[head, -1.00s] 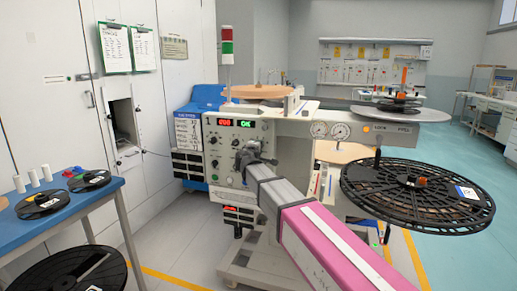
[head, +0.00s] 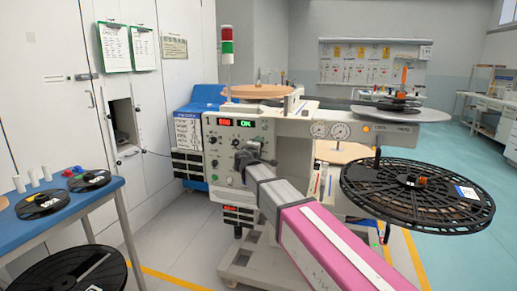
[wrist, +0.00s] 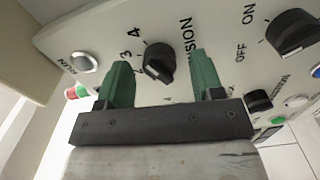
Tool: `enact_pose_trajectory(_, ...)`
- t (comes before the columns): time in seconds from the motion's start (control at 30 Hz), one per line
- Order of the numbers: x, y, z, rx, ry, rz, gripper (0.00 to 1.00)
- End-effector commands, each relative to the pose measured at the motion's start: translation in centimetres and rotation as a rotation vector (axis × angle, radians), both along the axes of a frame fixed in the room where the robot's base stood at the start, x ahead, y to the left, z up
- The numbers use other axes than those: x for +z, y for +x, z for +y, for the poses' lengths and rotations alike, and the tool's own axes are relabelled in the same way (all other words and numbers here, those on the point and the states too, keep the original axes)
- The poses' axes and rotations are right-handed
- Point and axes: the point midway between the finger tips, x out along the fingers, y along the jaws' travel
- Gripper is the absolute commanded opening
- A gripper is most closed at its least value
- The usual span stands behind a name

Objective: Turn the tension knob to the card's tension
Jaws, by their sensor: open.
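The tension knob (wrist: 158,64) is a black knob on the pale machine panel, with a printed scale where 3 and 4 can be read to its left. In the wrist view my gripper (wrist: 160,66) is open, with one green finger on each side of the knob. I see gaps between the fingers and the knob; how deep the tips reach is unclear. In the head view my gripper (head: 247,158) is at the panel and hides the knob. A white printed sheet (head: 187,132) hangs on the blue unit; its text is too small to read.
In the wrist view an ON/OFF knob (wrist: 291,33) is at the right and a RUN button (wrist: 84,62) at the left. The panel has a lit display (head: 235,123). A large black reel (head: 417,192) stands out to the right. A blue table (head: 60,205) is at left.

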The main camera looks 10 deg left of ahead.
Motion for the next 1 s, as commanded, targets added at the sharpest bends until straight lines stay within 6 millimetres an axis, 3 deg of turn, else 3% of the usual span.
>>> enact_pose_trajectory(0.5, 0.0, -8.8, 0.5, 0.002, 0.000, 0.000, 0.61)
enact_pose_trajectory(0.7, 0.0, -10.1, 0.7, 0.000, 0.001, 0.000, 0.61)
enact_pose_trajectory(1.0, 0.0, -10.2, 0.8, -0.001, 0.001, 0.000, 0.61)
